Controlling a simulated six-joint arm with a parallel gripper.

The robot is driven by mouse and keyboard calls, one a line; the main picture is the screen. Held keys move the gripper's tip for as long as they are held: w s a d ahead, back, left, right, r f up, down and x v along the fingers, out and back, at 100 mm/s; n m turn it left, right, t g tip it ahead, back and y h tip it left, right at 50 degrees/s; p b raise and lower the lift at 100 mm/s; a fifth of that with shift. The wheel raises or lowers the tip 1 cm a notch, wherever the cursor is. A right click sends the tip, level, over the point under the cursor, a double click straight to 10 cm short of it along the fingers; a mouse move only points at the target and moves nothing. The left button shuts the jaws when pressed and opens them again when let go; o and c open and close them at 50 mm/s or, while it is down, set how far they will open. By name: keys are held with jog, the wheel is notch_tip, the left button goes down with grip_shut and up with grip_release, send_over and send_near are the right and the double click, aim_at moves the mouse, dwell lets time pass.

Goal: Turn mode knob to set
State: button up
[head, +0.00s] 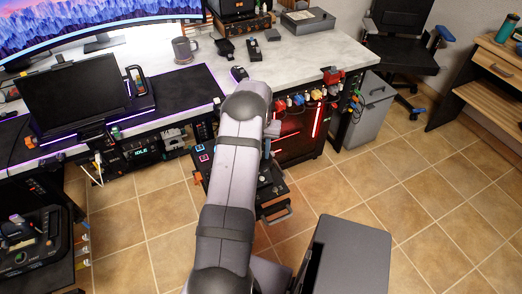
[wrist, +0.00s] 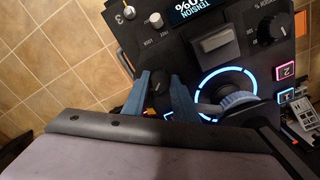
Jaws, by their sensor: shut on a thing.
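In the wrist view, a dark control panel (wrist: 205,72) shows upside down. A small black knob (wrist: 158,80) on it sits between the two blue fingers of my gripper (wrist: 161,90). The fingers are shut on this knob, one on each side. Its label and pointer position cannot be read, so I cannot tell its setting or confirm by name that it is the mode knob. In the head view, part of the panel (head: 204,156) shows beside my arm, which hides my gripper.
In the wrist view, a ringed blue-lit dial (wrist: 226,92), a larger black knob (wrist: 272,29), a tension display (wrist: 187,14) and a lit button marked 2 (wrist: 285,71) are close by. In the head view, the desk (head: 322,48) is behind; open tiled floor (head: 420,190) lies right.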

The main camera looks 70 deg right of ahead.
jog(key=shift+d+r+m, duration=0.1)
jog(key=shift+m, duration=0.8)
jog(key=o, duration=1)
jog(key=shift+o, duration=0.2)
jog(key=shift+r, duration=3.65)
